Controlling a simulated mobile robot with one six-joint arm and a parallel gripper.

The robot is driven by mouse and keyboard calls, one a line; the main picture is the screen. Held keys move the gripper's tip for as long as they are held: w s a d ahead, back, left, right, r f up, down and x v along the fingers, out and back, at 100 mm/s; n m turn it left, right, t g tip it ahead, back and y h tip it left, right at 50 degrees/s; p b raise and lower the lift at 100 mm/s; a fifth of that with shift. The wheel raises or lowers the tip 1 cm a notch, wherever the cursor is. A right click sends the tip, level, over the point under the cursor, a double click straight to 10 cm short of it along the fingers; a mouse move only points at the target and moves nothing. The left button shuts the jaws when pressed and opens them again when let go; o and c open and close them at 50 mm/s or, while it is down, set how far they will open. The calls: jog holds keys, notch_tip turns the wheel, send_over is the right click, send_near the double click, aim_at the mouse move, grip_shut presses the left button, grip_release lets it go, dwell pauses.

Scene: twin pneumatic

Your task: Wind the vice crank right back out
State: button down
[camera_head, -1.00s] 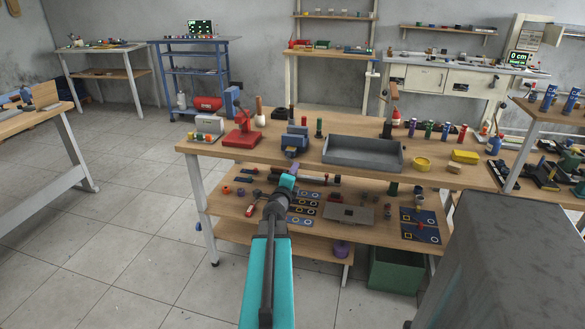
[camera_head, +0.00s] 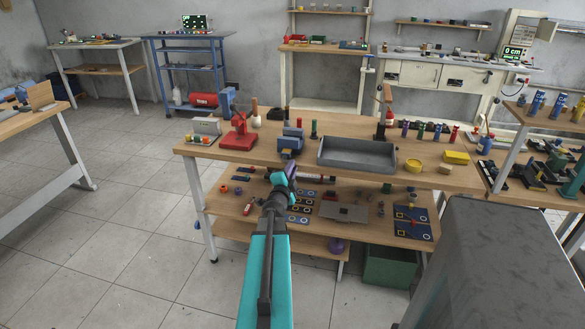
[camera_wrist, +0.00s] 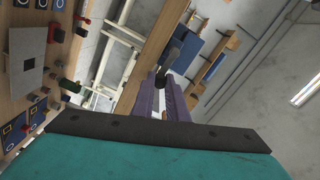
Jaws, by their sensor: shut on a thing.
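The blue vice (camera_head: 290,142) sits at the front edge of the wooden bench, left of the grey tray. My gripper (camera_head: 292,169) is just below and in front of it, at the end of my teal arm, and looks small there. In the wrist view the purple fingers of my gripper (camera_wrist: 172,98) are closed around a small dark end, which I take to be the vice crank (camera_wrist: 164,82).
A grey tray (camera_head: 357,153) stands right of the vice, and a red press (camera_head: 239,137) stands to its left. The lower shelf (camera_head: 230,222) below my gripper holds several small parts and plates. The floor at left is clear.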

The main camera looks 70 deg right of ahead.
jog(key=shift+w, duration=0.15)
jog(key=c, duration=1.7)
grip_release()
jog(key=shift+a, duration=0.1)
jog(key=shift+c, duration=0.2)
jog(key=shift+a, duration=0.1)
jog(key=a+p, duration=0.5)
jog(key=a, duration=0.3)
jog(key=shift+s+a, duration=0.3)
jog(key=shift+a+r+p, duration=0.15)
jog(key=shift+p, duration=0.3)
